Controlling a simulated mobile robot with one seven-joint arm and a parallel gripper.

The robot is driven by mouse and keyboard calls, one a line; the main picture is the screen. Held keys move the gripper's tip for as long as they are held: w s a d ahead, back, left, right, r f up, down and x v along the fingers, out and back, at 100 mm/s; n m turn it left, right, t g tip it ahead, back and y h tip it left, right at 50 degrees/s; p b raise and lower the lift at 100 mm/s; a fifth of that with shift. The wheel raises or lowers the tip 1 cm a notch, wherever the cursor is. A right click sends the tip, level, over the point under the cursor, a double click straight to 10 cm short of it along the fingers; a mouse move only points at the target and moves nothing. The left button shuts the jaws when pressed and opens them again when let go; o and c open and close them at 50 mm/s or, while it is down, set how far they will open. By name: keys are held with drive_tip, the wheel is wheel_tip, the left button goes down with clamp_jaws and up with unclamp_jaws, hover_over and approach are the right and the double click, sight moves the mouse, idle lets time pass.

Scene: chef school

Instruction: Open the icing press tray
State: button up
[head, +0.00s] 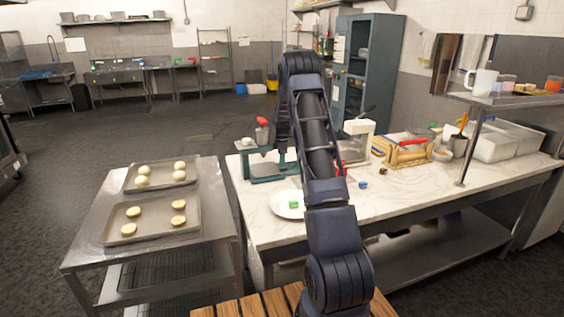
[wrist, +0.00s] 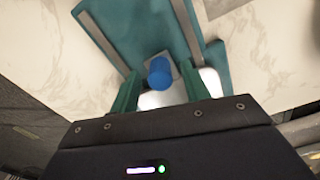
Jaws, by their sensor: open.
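The icing press (head: 262,174) is a teal frame with a red-topped part, standing at the left end of the marble counter. My arm reaches over the counter beside it and hides part of it; my gripper is not clearly visible in the head view. In the wrist view the teal press frame (wrist: 150,25) lies ahead, with metal rails along it. A blue round knob (wrist: 159,73) sits on a small grey plate, seemingly the tray's front. My gripper (wrist: 160,82) is open, its two green fingers on either side of the knob. I cannot tell whether they touch it.
A steel cart (head: 85,246) with two trays of buns stands left. A white machine (head: 357,140) and wooden tray are further right.

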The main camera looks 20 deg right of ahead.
drive_tip(key=shift+f, duration=0.3)
clamp_jaws()
drive_tip(key=d, duration=1.2)
drive_tip(key=shift+d, duration=0.35)
unclamp_jaws()
wheel_tip(320, 180, up, 11)
